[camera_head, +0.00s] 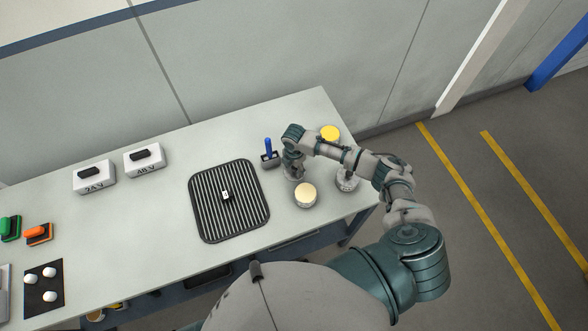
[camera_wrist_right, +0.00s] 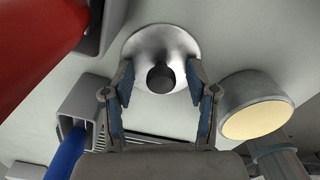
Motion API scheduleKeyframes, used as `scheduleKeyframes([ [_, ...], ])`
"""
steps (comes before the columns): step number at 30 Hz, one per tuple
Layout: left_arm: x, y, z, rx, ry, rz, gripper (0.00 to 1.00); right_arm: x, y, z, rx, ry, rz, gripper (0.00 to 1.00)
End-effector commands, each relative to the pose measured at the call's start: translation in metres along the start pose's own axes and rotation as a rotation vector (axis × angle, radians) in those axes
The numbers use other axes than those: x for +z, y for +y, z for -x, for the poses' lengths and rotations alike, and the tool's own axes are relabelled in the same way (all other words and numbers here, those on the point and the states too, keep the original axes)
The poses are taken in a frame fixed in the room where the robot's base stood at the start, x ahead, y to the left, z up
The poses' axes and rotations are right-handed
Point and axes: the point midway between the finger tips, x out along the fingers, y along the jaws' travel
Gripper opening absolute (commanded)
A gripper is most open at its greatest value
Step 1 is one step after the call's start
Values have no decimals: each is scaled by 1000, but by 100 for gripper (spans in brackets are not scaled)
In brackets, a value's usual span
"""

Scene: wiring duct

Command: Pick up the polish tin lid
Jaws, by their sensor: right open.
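A round silver lid with a dark knob in its middle (camera_wrist_right: 152,38) lies below my right gripper in the right wrist view. I take it to be the polish tin lid. In the head view my wrist largely hides it. My right gripper (camera_wrist_right: 160,72) is open, with one finger on each side of the knob. I cannot tell whether the fingers touch the lid. In the head view my right gripper (camera_head: 292,168) points down over the right part of the table. My left gripper is not in view.
A cream-topped round tin (camera_head: 305,193) stands close by. A yellow-topped tin (camera_head: 330,131) and a grey round container (camera_head: 347,182) are near my forearm. A blue-handled tool in a holder (camera_head: 269,155) and a black ribbed mat (camera_head: 212,225) lie to the left. A red object (camera_wrist_right: 40,35) is nearby.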

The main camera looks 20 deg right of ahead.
Motion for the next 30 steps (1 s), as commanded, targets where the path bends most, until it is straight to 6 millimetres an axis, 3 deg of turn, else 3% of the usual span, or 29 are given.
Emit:
scheduleKeyframes([
  [5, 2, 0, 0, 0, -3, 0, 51, 0, 0, -1, 1, 0, 0, 58],
  [8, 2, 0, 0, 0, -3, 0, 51, 0, 0, -1, 1, 0, 0, 38],
  [12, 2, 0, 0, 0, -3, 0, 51, 0, 0, -1, -1, 0, 0, 3],
  [23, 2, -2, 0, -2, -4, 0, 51, -1, 0, -1, -3, 2, 2, 0],
  [26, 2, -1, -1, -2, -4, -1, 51, -1, 0, 8, -1, 2, 2, 0],
  [30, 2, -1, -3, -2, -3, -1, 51, 0, 1, 36, 3, 0, 2, 0],
])
